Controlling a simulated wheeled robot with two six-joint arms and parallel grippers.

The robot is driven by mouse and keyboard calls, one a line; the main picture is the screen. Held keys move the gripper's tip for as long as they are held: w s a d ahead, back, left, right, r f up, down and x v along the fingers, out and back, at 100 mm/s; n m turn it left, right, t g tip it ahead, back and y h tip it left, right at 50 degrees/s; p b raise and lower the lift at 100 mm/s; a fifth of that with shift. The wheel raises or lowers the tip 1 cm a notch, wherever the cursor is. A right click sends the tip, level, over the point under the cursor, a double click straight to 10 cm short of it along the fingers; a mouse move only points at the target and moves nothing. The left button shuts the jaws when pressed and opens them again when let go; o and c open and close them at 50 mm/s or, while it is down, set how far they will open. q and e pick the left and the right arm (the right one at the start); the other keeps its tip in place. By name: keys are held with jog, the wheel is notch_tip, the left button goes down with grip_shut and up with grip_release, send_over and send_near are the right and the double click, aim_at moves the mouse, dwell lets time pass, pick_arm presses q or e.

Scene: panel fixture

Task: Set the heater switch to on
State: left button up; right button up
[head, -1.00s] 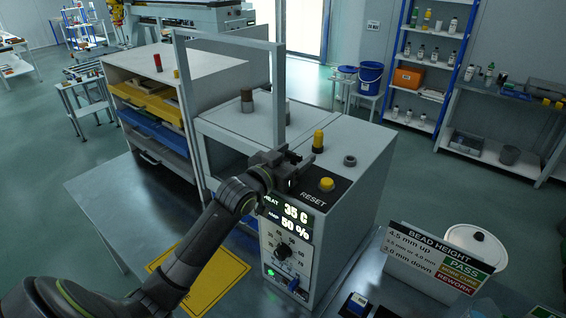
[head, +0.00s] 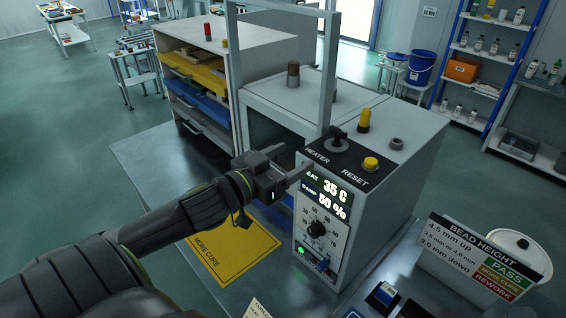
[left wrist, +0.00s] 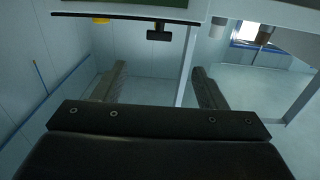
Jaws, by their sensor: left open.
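The heater switch (head: 338,138) is a small black lever on the black plate marked HEATER, on top of the grey control box (head: 408,138). It also shows in the left wrist view (left wrist: 159,34), which looks upside down. I cannot read which setting it is in. My left gripper (head: 291,163) is open and empty, just left of the box's front top edge and apart from the switch. Its two fingers show in the left wrist view (left wrist: 160,88). My right gripper is not in view.
A yellow reset button (head: 370,163) sits right of the switch. The box front has a lit display (head: 328,198), a dial (head: 318,229) and a green light (head: 301,249). A grey frame (head: 329,70) rises behind the switch. A yellow sheet (head: 236,250) lies on the table.

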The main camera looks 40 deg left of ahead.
pick_arm(q)
jog(key=shift+s, duration=0.7)
jog(key=shift+a, duration=0.1)
